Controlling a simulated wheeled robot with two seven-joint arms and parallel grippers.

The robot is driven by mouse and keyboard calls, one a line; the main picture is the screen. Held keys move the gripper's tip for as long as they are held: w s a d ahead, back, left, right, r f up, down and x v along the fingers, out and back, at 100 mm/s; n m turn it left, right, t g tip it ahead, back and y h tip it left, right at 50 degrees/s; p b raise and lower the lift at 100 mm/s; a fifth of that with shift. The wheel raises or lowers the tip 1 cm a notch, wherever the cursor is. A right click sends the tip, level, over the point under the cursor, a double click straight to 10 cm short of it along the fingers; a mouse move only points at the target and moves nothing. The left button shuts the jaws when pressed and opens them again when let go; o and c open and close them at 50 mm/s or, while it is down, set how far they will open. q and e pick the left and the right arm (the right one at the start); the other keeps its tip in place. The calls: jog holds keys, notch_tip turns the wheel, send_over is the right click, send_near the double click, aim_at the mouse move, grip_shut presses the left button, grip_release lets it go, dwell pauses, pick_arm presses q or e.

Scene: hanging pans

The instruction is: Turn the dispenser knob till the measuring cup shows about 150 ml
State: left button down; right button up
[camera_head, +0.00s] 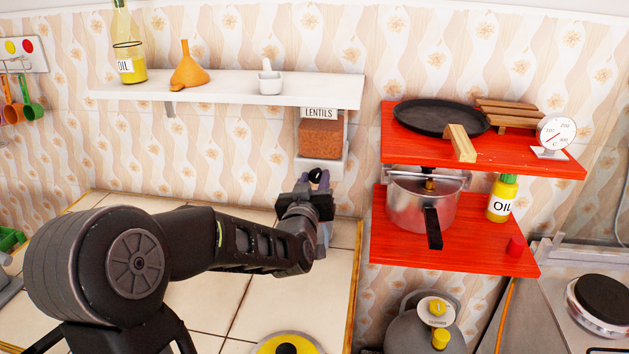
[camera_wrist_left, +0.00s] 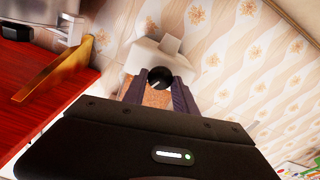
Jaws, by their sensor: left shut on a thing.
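The dispenser (camera_head: 320,160) hangs under the white shelf, with a "LENTILS" label, a clear bin of orange-brown lentils (camera_head: 320,135) and a white base. The round black knob (camera_head: 316,174) is at the front of its base. My left gripper (camera_head: 317,181) reaches it from below, its fingers shut on the knob. In the wrist view the knob (camera_wrist_left: 160,77) sits between the two purplish fingertips (camera_wrist_left: 159,86), against the white dispenser body (camera_wrist_left: 153,56). I cannot make out the measuring cup or its level; my gripper covers much of the space below the dispenser. My right gripper is not in view.
The white shelf (camera_head: 220,86) above holds an oil bottle (camera_head: 128,50), an orange funnel (camera_head: 189,70) and a small white mortar (camera_head: 269,80). Red shelves (camera_head: 545,165) at right hold a pan (camera_head: 440,117), a pot (camera_head: 415,205) and a dial (camera_head: 556,135). The tiled counter (camera_head: 200,310) lies below.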

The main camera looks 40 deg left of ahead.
pick_arm(q)
jog(key=shift+m, duration=0.3)
jog(key=shift+m+b, duration=0.35)
jog(key=shift+m, duration=2.85)
jog(key=c, duration=1)
grip_release()
jog(key=shift+s+d, duration=0.1)
jog(key=b+v, duration=0.1)
jog(key=v, duration=0.6)
jog(key=shift+s, duration=0.25)
